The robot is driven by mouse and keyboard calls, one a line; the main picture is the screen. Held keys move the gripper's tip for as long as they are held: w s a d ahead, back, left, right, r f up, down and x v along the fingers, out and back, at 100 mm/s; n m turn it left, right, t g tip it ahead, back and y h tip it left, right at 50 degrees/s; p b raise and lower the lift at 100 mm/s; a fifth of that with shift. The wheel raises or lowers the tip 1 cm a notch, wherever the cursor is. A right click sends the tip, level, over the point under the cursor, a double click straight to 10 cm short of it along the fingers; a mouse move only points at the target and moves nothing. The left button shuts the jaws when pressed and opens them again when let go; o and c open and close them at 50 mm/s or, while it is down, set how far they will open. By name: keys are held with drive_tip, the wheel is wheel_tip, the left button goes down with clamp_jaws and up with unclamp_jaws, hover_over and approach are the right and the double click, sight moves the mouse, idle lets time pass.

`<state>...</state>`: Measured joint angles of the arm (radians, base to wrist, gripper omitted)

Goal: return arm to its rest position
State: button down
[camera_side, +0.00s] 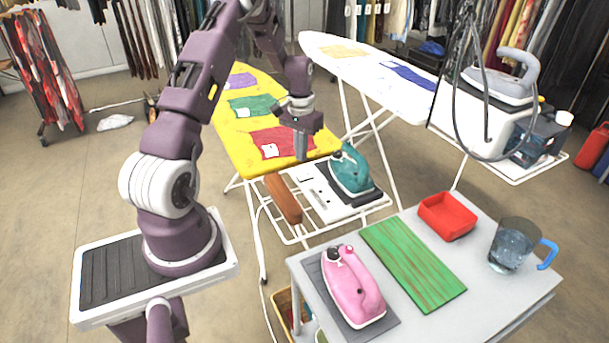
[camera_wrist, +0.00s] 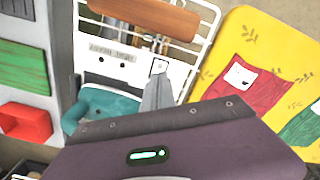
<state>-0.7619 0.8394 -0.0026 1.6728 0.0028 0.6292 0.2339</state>
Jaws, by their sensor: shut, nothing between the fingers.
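My gripper (camera_side: 301,143) hangs pointing down from my purple arm, above the near end of the yellow ironing board and beside the teal iron. Its fingers are shut with nothing between them. In the wrist view the fingers (camera_wrist: 158,92) show as a grey wedge over the white iron rest. The yellow ironing board (camera_side: 233,144) carries a red cloth (camera_side: 282,142), a green cloth (camera_side: 252,106) and a purple cloth (camera_side: 241,80). The teal iron (camera_side: 350,172) stands on the white iron rest (camera_side: 325,200); it is partly hidden by my gripper body in the wrist view (camera_wrist: 103,102).
A grey table (camera_side: 480,300) at the front right holds a pink iron (camera_side: 355,290), a green board (camera_side: 412,262), a red tray (camera_side: 447,217) and a water jug (camera_side: 511,247). A white ironing board (camera_side: 372,72) with a grey iron (camera_side: 502,80) stands behind.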

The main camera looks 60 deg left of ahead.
drive_tip(key=shift+r, duration=0.5)
drive_tip(key=s+d+r+m+t+y, duration=0.1)
drive_tip(key=s+d+r+m+t, duration=0.15)
drive_tip(key=d+r, duration=1.55)
drive_tip(key=s+d+r+m+t, duration=0.1)
drive_tip(key=s+d+r, duration=0.2)
drive_tip(key=s+d, duration=0.3)
drive_tip(key=s+d+r+m+t+h, duration=0.1)
drive_tip(key=s+d+r+m+t, duration=0.1)
drive_tip(key=s+d, duration=0.5)
drive_tip(key=s+r, duration=0.1)
drive_tip(key=s, duration=0.3)
drive_tip(key=shift+s, duration=0.25)
drive_tip(key=shift+m, duration=0.25)
